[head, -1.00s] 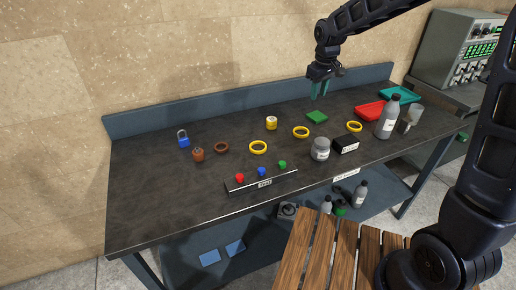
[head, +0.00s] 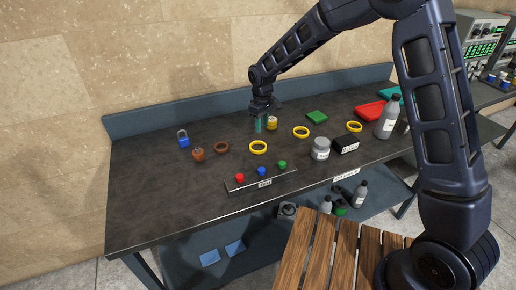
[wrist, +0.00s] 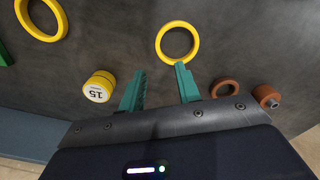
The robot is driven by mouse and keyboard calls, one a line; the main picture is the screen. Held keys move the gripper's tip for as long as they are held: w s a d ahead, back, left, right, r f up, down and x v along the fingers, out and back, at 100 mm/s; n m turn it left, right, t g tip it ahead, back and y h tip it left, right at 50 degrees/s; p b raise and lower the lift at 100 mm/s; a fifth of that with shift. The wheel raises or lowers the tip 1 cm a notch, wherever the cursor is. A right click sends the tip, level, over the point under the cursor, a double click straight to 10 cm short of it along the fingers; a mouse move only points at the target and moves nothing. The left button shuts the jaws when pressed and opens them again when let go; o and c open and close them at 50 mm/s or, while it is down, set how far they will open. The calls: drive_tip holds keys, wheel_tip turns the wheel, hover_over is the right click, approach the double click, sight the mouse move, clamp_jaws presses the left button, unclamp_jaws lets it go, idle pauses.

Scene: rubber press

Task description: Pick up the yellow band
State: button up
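Three yellow bands lie flat on the dark bench: one left of middle (head: 258,152), one at the middle (head: 301,137) and one farther right (head: 354,131). My gripper (head: 259,126) is above the bench, just behind the left band, beside a yellow weight (head: 272,125). In the wrist view a band (wrist: 196,42) lies ahead of my green fingertips (wrist: 160,72), mostly ahead of the right one. The fingers are apart with nothing between them. Another band (wrist: 63,22) is at the upper left, partly cut off.
A brown ring (head: 221,148), a brown knobbed piece (head: 198,155) and a blue padlock (head: 183,140) lie left. A button panel (head: 262,179) is in front. A grey jar (head: 320,149), black box (head: 346,144) and bottle (head: 387,120) stand right. The bench's left front is clear.

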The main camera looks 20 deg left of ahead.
drive_tip(key=shift+d+f, duration=0.2)
drive_tip(key=shift+f, duration=3.7)
clamp_jaws()
